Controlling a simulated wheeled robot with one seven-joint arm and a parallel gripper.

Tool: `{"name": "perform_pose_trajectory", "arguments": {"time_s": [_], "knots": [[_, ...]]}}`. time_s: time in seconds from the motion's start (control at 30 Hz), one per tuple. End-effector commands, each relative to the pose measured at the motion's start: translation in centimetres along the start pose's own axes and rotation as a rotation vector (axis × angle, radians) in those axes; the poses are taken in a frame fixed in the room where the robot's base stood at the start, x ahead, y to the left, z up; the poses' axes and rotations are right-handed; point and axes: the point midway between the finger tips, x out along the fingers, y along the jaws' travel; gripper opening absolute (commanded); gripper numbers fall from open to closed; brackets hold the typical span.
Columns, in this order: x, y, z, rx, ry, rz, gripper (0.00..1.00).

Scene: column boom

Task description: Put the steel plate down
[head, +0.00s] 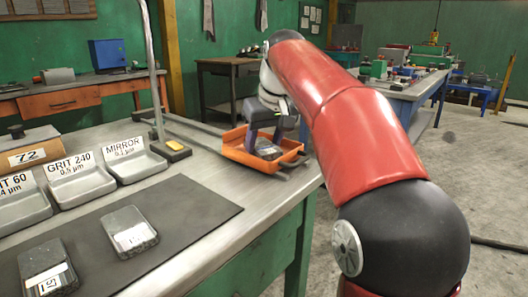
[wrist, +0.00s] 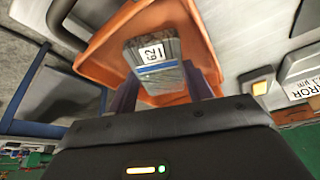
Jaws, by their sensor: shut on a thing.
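The steel plate (wrist: 153,62) is a small grey block with a white number label and a blue stripe. It sits between the two fingers of my gripper (wrist: 160,88), which is shut on it. In the head view the plate (head: 268,151) shows partly below my gripper (head: 264,143), inside the orange tray (head: 284,167). The tray stands at the far right end of the steel bench. I cannot tell whether the plate touches the tray floor.
Grey bins labelled GRIT 60 (head: 22,206), GRIT 240 (head: 84,182) and MIRROR (head: 137,166) line the bench's back. Two labelled plates (head: 129,231) (head: 47,268) lie on a dark mat (head: 190,222). A lamp post (head: 154,75) stands behind. Bare bench lies between mat and tray.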

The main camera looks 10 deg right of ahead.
Motion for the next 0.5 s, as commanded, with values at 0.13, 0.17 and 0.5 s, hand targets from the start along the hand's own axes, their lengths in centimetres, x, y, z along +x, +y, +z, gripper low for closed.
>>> {"name": "perform_pose_trajectory", "arguments": {"time_s": [0.13,0.17,0.5], "knots": [[0.38,0.06,0.18,0.0,0.005,0.001,0.06],[0.31,0.06,0.15,0.0,0.005,0.001,0.06],[0.65,0.04,0.3,0.0,0.001,0.0,0.6]]}}
